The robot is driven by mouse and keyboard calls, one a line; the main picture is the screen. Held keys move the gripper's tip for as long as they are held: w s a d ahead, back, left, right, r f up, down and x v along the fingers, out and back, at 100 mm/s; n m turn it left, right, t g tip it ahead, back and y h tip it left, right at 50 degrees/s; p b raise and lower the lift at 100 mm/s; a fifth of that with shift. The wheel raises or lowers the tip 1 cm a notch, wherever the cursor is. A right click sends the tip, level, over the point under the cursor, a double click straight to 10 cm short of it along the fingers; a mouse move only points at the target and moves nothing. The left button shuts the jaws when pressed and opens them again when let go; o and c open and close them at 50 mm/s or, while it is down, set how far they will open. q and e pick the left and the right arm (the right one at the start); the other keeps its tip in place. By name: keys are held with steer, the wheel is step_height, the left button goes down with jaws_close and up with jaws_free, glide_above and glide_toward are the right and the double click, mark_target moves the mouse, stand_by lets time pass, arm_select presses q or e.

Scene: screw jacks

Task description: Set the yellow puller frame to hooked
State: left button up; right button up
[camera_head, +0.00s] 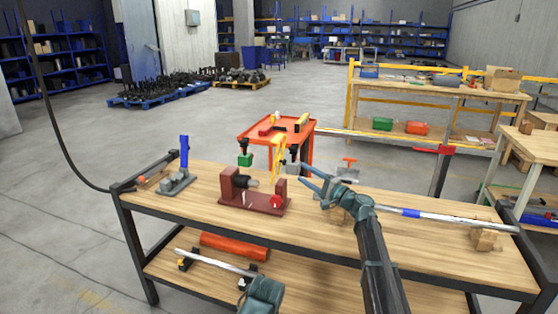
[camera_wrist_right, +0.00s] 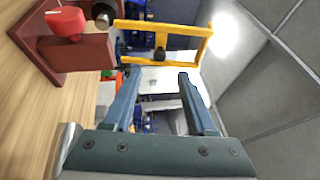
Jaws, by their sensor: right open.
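The yellow puller frame (camera_head: 279,153) stands upright at the maroon screw-jack fixture (camera_head: 232,187) on the wooden bench. In the right wrist view the frame (camera_wrist_right: 160,27) is an open rectangle of yellow bars with a dark knob on it, beside the maroon body (camera_wrist_right: 85,55). I cannot tell whether it is hooked. A red knob (camera_head: 276,202) is on the fixture's right end. My right gripper (camera_head: 304,174) is open and empty, to the right of the frame. Its two fingers (camera_wrist_right: 159,75) point towards the frame with a gap, apart from it. My left gripper does not show.
A grey fixture with a blue lever (camera_head: 184,153) stands at the bench's left. A long bar on wooden blocks (camera_head: 485,239) lies at the right. An orange-red cart (camera_head: 300,141) stands behind the bench. The bench front near the maroon fixture is clear.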

mark_target(279, 159)
steer(key=p+x, duration=0.2)
steer(key=x, duration=1.1)
steer(key=shift+c, duration=0.2)
jaws_close()
steer(key=shift+s, duration=0.1)
stand_by(0.8)
